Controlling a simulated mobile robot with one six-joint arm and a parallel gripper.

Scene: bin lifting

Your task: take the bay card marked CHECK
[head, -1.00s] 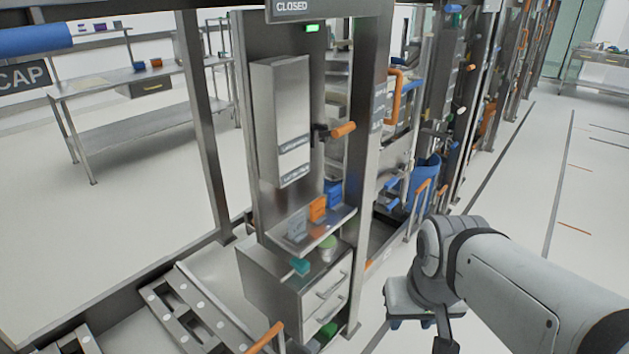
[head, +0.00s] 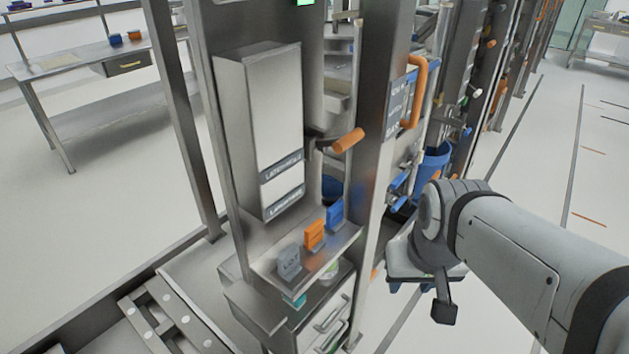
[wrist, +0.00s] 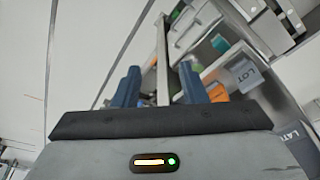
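Three small standing cards sit on a metal shelf (head: 330,255): a grey card (head: 289,261), an orange card (head: 314,235) and a blue card (head: 335,214). In the wrist view the grey card (wrist: 246,74) reads LOT. The orange card (wrist: 217,92) shows partly behind a finger there. I cannot read the marks on the orange and blue cards, so I cannot tell which one says CHECK. My gripper (wrist: 160,75) has its two blue fingers apart with nothing between them.
A steel post (head: 378,150) stands between the shelf and my arm. An orange handle (head: 349,140) juts out above the cards, beside a grey wall box (head: 262,130). A drawer cabinet (head: 325,320) is below the shelf. The floor at right is open.

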